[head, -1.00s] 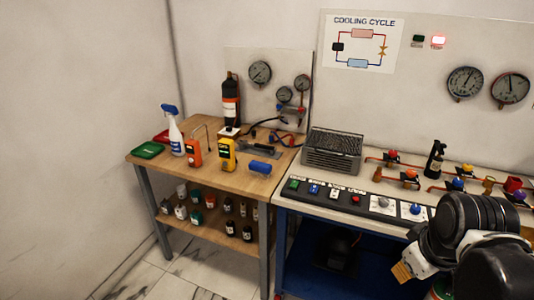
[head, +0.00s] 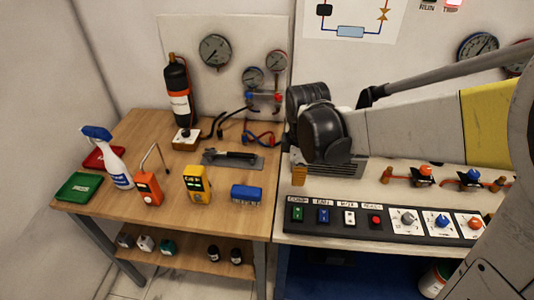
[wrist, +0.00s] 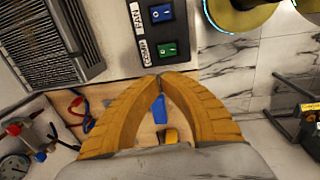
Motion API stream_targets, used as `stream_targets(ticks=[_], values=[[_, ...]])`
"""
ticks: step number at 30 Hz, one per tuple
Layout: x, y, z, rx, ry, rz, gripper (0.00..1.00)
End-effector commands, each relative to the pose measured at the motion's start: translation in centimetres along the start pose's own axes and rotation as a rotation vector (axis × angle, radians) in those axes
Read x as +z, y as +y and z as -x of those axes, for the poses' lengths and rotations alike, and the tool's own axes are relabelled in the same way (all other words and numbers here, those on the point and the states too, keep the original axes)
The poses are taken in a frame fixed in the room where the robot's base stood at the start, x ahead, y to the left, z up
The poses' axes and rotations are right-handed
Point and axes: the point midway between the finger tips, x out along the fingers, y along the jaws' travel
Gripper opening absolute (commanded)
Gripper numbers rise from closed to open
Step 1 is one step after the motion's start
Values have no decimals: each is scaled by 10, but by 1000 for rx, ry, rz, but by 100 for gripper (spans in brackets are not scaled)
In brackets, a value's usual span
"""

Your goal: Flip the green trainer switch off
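The green switch (head: 297,213) is the leftmost on the black control strip, below a COMP label. My gripper (head: 299,175) hangs above the left end of the strip, pointing down and apart from the switch. In the wrist view the two orange fingers of my gripper (wrist: 159,76) curve together, their tips meeting with nothing held between them. Which way the switch is tilted is too small to tell.
A blue switch (head: 323,214), a white switch (head: 349,217) and a red button (head: 375,220) follow to the right, then several knobs. The grey finned unit (wrist: 53,40) stands behind the strip. The wooden table (head: 120,205) at left carries meters and a blue cylinder (head: 247,193).

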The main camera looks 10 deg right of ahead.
Motion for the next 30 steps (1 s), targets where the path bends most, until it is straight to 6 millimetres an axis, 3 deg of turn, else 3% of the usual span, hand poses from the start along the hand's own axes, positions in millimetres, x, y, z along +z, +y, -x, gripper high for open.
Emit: stream_targets(ticks=[14,30], values=[[0,0,-10,0,0,1,0],[0,0,-116,0,0,0,0]])
